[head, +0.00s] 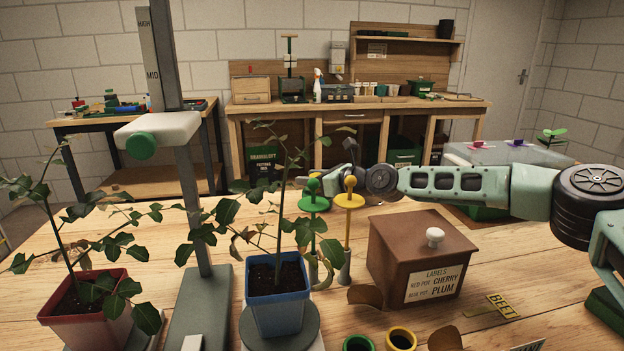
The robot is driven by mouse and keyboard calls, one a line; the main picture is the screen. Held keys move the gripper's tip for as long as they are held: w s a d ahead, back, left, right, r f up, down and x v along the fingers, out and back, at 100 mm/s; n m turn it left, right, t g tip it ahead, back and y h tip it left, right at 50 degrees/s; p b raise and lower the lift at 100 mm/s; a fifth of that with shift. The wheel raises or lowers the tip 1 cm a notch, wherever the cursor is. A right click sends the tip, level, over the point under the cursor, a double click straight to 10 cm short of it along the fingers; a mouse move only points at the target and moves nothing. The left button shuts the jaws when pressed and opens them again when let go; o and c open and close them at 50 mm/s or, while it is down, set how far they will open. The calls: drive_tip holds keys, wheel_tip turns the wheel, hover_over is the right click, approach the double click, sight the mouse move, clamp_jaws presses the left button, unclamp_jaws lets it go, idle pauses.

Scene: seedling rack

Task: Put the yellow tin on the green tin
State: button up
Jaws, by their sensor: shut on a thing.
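The yellow tin (401,339) stands at the front edge of the picture, its open rim showing and its lower part cut off. The green tin (358,344) stands just left of it, also cut off, with a dark inside. The two are side by side. My gripper (313,180) is well behind both tins, at the upper end of two upright tools. Its fingers are small and partly hidden by the yellow-topped tool (349,200). They appear shut on the knob of the green-topped tool (313,204). Neither tin is in my gripper.
A brown label box (413,255) stands right of the tools. A plant in a blue pot (277,302) is left of them, and a plant in a red pot (88,322) is farther left. A grey stand (200,305) rises between the plants. Brown curved pieces (446,338) lie near the tins.

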drive_tip(key=shift+f, duration=0.1)
drive_tip(key=o, duration=1)
drive_tip(key=shift+r, duration=0.25)
drive_tip(key=v, duration=1.2)
